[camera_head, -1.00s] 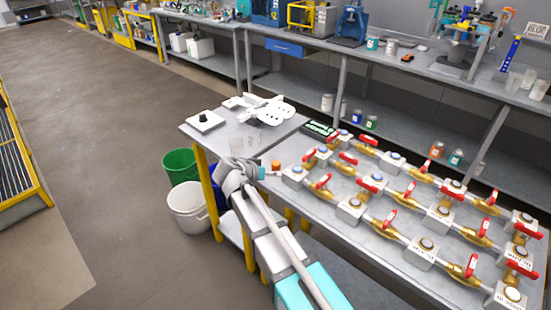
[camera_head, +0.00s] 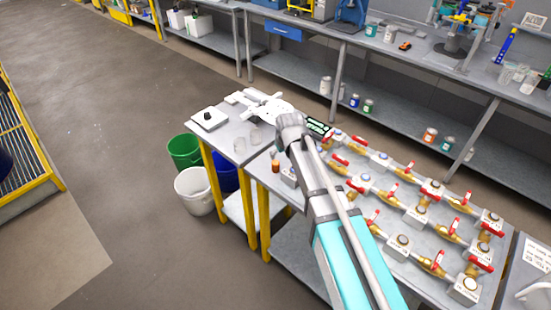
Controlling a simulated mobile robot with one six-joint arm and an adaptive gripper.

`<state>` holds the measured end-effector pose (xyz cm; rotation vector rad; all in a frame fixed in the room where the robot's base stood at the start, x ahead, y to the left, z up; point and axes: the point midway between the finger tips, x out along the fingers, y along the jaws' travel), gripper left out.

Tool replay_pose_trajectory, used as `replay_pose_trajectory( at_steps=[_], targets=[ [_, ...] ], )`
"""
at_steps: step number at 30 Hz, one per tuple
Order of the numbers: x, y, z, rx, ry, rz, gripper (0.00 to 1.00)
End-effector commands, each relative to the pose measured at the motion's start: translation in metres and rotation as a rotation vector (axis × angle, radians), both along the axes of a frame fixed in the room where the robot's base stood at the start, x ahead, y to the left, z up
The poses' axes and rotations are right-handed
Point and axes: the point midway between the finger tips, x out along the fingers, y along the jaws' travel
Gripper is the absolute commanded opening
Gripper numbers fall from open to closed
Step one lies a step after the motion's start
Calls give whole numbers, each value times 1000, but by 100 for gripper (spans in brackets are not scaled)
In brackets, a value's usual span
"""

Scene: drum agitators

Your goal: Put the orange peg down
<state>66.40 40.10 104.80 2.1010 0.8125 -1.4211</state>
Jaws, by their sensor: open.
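A small orange peg (camera_head: 275,167) stands on the grey table near its left edge, beside the valve assembly. My gripper (camera_head: 283,148) is at the end of my arm, above and slightly right of the peg in the picture. Its fingers are mostly hidden behind my wrist and too small to make out well. It appears apart from the peg and empty.
Clear beakers (camera_head: 247,136) and white multi-armed parts (camera_head: 262,104) stand left of and behind my wrist. A white box with a black knob (camera_head: 208,118) is at the corner. Red-handled brass valves (camera_head: 415,215) crowd the right. A white bucket (camera_head: 194,192) stands on the floor.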

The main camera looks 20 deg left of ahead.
Motion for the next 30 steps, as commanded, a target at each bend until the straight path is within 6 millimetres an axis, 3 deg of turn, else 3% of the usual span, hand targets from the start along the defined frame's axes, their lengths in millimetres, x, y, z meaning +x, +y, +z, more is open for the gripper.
replay_pose_trajectory(
  at_steps=[1, 8, 20, 30],
  targets=[
    [2, -2, 11, 17, 6, 23, 88],
    [3, -2, 20, 59, 13, 90, 88],
    [4, -1, 17, 60, 14, 92, 88],
    [9, 4, -2, 60, 14, 91, 88]
  ],
)
